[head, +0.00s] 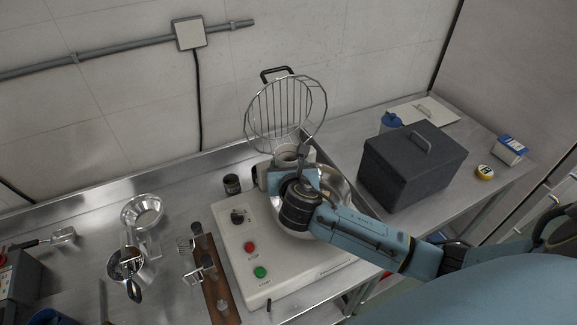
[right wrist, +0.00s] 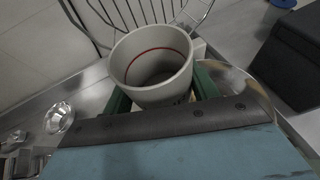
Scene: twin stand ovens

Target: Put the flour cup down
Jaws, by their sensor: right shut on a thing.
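The flour cup (right wrist: 152,65) is pale grey with a red line around its inside wall; I see no flour in the visible part. My right gripper (right wrist: 162,92) is shut on it, with green fingers on both sides. In the head view the cup (head: 287,153) is upright, just beyond the right gripper (head: 297,172) and over the back of the mixer's steel bowl (head: 338,188). The raised wire guard (head: 285,105) stands close behind the cup. The gripper and forearm hide part of the bowl. My left gripper is out of view.
The mixer's white base (head: 240,258) has red and green buttons. A dark grey lidded box (head: 410,165) stands to the right. A steel sieve (head: 143,211), several utensils and a wooden rack (head: 211,278) lie left. Some bare steel counter (head: 75,225) shows at the left.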

